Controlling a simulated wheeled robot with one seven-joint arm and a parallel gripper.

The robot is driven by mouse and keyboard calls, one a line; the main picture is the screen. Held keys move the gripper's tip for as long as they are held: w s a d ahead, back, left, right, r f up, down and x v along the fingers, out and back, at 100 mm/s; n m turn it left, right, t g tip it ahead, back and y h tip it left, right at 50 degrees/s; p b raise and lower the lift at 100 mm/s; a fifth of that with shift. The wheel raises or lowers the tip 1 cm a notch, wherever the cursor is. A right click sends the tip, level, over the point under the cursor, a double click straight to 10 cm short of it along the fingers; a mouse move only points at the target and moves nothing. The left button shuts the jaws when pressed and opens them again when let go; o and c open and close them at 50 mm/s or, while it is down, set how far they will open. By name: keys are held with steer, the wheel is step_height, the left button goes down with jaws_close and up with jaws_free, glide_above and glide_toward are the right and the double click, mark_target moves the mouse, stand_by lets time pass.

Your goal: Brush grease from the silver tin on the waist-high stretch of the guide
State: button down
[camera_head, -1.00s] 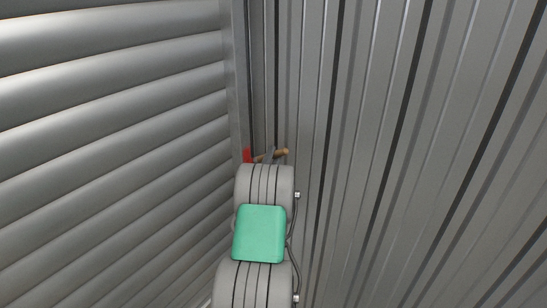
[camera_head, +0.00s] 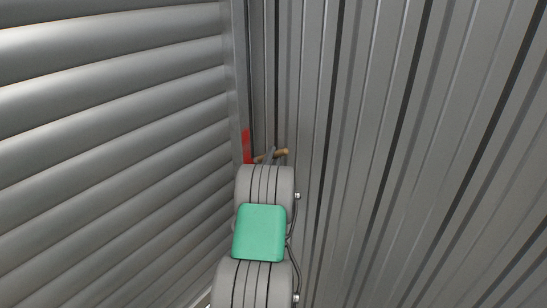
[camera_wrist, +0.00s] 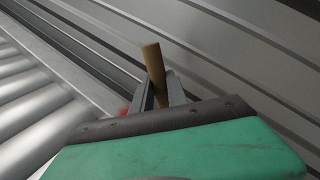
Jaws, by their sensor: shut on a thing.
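The guide (camera_head: 238,70) is a grey vertical metal channel at the right edge of the slatted shutter. It also shows in the wrist view (camera_wrist: 85,75). A red grease streak (camera_head: 247,146) lies on it just above my arm; a small red bit (camera_wrist: 124,112) shows in the wrist view. My gripper (camera_wrist: 160,92) is shut on the wooden handle of the brush (camera_wrist: 153,62), which in the head view (camera_head: 283,152) sticks out to the right, away from the guide. The bristle end is hidden. The silver tin is in neither view.
The grey slatted shutter (camera_head: 110,110) fills the left. A ribbed metal wall (camera_head: 420,150) fills the right, close beside my arm. My arm hides the lower part of the guide.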

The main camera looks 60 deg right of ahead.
steer(key=shift+f+b, duration=10.1)
steer(key=shift+f, duration=0.85)
step_height(320, 180, up, 30)
steer(key=p, duration=3)
steer(key=shift+w+f, duration=0.1)
steer(key=shift+r+p, duration=0.75)
steer(key=shift+r, duration=0.95)
